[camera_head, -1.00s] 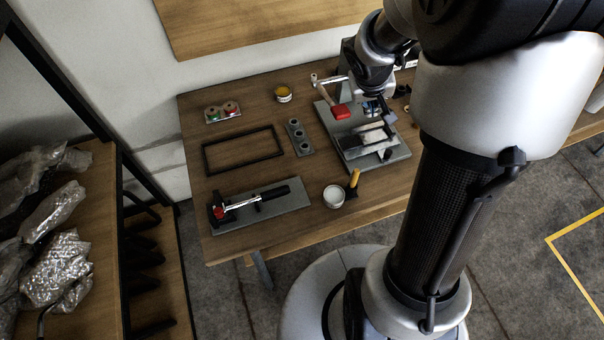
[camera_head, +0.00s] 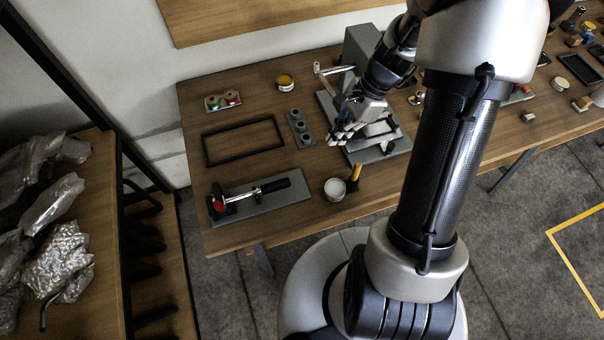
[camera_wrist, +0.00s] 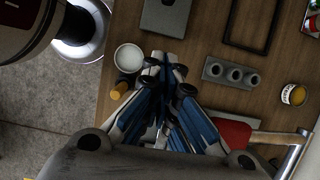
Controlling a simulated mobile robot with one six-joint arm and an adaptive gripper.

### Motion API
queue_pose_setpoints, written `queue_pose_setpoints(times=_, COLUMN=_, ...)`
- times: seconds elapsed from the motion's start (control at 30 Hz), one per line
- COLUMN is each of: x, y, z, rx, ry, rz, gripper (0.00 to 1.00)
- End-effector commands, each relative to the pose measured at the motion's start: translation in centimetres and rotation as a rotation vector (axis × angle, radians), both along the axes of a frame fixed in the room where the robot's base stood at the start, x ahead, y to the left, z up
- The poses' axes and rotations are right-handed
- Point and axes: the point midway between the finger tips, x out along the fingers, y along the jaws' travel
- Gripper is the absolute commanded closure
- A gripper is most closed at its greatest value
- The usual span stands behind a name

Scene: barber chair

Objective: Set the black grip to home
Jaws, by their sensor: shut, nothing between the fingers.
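The black grip (camera_head: 276,187) is the end of a metal lever lying over a grey base plate (camera_head: 240,209) at the table's front left. A red part sits at the lever's other end. In the wrist view only an end of this plate (camera_wrist: 165,18) shows, at the top edge. My gripper (camera_head: 334,139) is shut and empty, above the left side of the other grey fixture, to the right of and behind the black grip and apart from it. Its closed fingers (camera_wrist: 163,68) point toward the plate in the wrist view.
A three-hole block (camera_head: 300,128), a black frame (camera_head: 243,140) and a yellow jar (camera_head: 285,82) lie behind. A red block (camera_wrist: 232,133) is beside my gripper.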

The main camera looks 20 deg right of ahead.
Motion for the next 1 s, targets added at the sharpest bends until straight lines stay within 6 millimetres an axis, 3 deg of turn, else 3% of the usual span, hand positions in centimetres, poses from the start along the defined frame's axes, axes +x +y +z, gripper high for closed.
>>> queue_pose_setpoints(times=0.1, x=-0.1, y=1.1, z=-3.0, rx=0.001, ry=0.004, rz=0.001, gripper=1.0)
queue_pose_setpoints(times=0.7, x=-0.2, y=5.9, z=-15.0, rx=-0.001, ry=0.002, rz=0.002, gripper=1.0)
queue_pose_setpoints(times=1.0, x=-0.1, y=9.4, z=-14.4, rx=-0.002, ry=-0.001, rz=0.003, gripper=1.0)
